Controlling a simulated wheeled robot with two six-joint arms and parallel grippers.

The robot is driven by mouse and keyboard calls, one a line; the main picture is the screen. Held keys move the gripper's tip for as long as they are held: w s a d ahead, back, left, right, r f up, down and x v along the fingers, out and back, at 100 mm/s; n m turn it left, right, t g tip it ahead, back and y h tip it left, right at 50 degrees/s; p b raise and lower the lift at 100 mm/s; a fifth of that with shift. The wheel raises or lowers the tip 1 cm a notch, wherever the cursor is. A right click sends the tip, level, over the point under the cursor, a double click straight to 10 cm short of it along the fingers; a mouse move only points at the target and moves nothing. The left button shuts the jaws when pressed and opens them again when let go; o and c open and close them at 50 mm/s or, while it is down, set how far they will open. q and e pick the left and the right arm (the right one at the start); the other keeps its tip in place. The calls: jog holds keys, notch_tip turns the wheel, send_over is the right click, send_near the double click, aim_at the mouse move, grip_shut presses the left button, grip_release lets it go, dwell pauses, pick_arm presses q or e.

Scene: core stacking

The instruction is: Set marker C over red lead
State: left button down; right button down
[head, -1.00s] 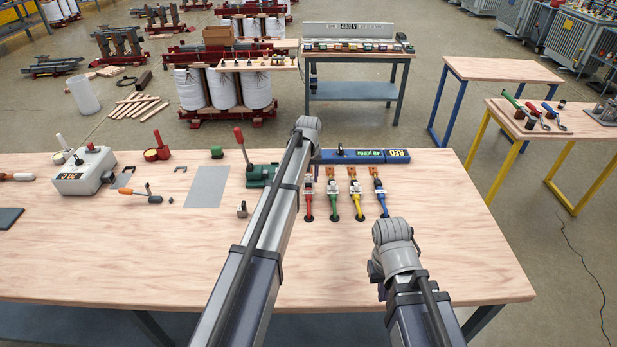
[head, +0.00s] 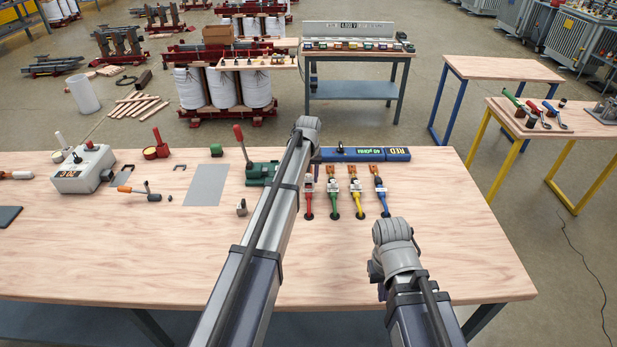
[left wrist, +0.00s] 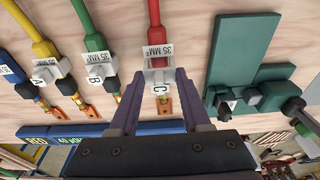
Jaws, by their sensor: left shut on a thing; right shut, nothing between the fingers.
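Marker C (left wrist: 161,88), a pale clip lettered C, is between the fingers of my left gripper (left wrist: 160,78) in the left wrist view. The gripper is shut on it. It is at the lug end of the red lead (left wrist: 154,22), by the white 35 MM² label; whether it is seated around the lead I cannot tell. The red lead also lies leftmost of the leads in the head view (head: 308,207). My right gripper does not show; only my right arm appears at the lower right.
Marker B (left wrist: 94,82) sits on the green lead (left wrist: 84,15), and marker A (left wrist: 40,80) on the yellow lead (left wrist: 22,22). The blue lead (head: 379,192) is beside them. A green clamp tool (head: 262,172) stands left of the leads.

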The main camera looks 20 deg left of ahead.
aim_at(309, 176)
pick_arm(q)
jog(key=shift+f+b, duration=1.2)
jog(key=shift+f, duration=0.05)
jog(key=shift+c, duration=1.4)
grip_release()
jog(key=r+p, duration=0.5)
jog(key=s+r+p, duration=0.1)
jog(key=r+p, duration=0.2)
jog(key=shift+d, duration=0.15)
jog(key=shift+f, duration=0.1)
jog(key=shift+s, duration=0.1)
jog(key=s+d+m, duration=0.2)
jog(key=s+d, duration=0.3)
jog(key=s, duration=0.6)
jog(key=s+d+m+g, duration=0.1)
jog(key=s+d, duration=0.5)
jog(key=s, duration=0.6)
jog(key=s+d+m+g, duration=0.1)
jog(key=s+d+m, duration=0.3)
jog(key=s, duration=0.8)
jog(key=shift+d+y, duration=0.4)
jog(key=shift+d, duration=0.35)
